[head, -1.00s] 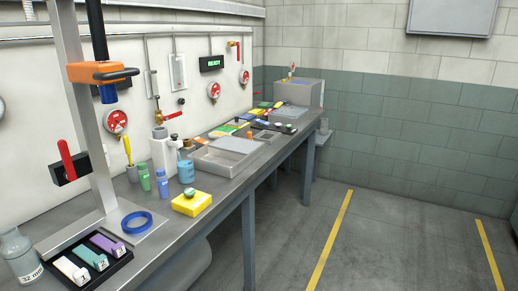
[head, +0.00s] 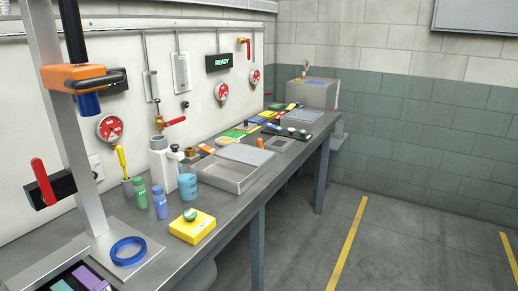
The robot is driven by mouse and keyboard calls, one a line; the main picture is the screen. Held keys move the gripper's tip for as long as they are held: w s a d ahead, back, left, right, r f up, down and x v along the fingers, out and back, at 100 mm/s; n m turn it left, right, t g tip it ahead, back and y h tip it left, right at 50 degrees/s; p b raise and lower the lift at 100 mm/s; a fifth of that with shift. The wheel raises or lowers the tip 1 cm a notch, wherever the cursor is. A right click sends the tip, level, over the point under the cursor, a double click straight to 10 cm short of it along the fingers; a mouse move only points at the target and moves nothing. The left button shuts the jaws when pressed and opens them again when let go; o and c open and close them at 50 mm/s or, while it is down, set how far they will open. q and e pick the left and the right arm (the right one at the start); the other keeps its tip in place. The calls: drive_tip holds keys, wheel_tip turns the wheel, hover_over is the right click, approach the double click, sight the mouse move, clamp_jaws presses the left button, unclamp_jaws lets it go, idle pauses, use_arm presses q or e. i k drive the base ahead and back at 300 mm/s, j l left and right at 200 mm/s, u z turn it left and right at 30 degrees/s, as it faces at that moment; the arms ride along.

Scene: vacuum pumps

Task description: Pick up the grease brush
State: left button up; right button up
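A yellow-handled tool (head: 121,160), which looks like the grease brush, stands upright in a small grey cup (head: 128,187) on the bench at the left. Its lower end is hidden inside the cup, so I cannot see bristles. A green bottle (head: 140,194) stands just right of the cup. Neither of my grippers shows in the head view.
The bench (head: 225,212) runs along the wall. A post (head: 65,130) rises at left. Floor at right is clear.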

sight(260, 141)
drive_tip(key=i+l+u, duration=0.15)
drive_tip(key=i+l, duration=0.2)
drive_tip(key=i+l+u, duration=0.15)
drive_tip(key=i+l, duration=0.25)
drive_tip(key=i+l+u, duration=0.15)
drive_tip(key=i+l, duration=0.25)
drive_tip(key=i+l+u, duration=0.2)
drive_tip(key=l, duration=0.25)
drive_tip(key=i+l+u, duration=0.15)
drive_tip(key=i+l, duration=0.25)
drive_tip(key=l, duration=0.15)
